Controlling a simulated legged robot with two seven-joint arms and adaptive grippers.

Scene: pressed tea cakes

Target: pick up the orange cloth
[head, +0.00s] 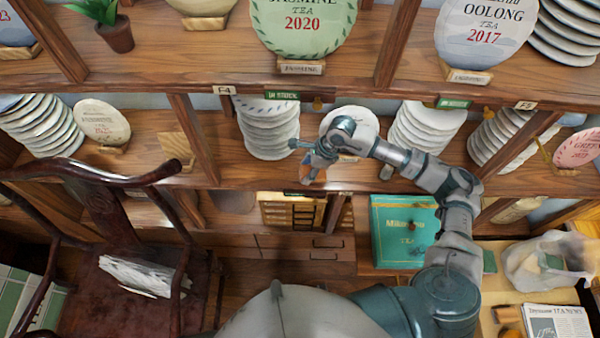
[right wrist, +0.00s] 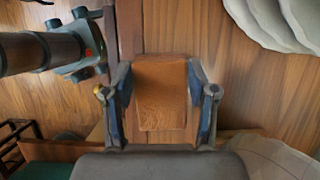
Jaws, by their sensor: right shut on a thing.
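The orange cloth (right wrist: 161,100) shows in the right wrist view as a folded, orange-brown block with a fine weave. It lies between the two fingers of my right gripper (right wrist: 159,76), which is shut on it. In the head view my right gripper (head: 313,165) is in front of the middle shelf, and a small orange patch of the cloth (head: 304,173) shows at its fingers. Whether the cloth touches the shelf board I cannot tell. My left gripper is in neither view.
Stacked tea cakes (head: 267,128) stand left of my right gripper, with another stack (head: 425,125) to the right. A shelf divider (head: 194,140) is further left. Below are small drawers (head: 291,212) and a teal tea box (head: 403,232). A dark wooden chair (head: 110,270) stands at the left.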

